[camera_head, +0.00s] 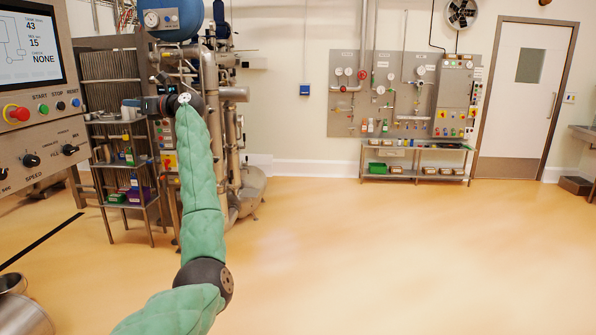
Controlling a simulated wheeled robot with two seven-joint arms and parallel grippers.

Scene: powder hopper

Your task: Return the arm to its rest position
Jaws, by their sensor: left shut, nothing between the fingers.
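My left arm, in a green padded sleeve, rises from the bottom left and reaches forward. Its gripper (134,104) is at the far end, small in the picture, pointing left in front of the shelving and pipework. It is shut and empty, and its fingers show only small. My right gripper is not in view.
A control panel (35,113) with a screen and buttons stands close at the left. Steel containers (20,308) are at the bottom left. A metal rack (109,83), pipework and a blue tank (170,18) stand behind my arm. The floor to the right is clear.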

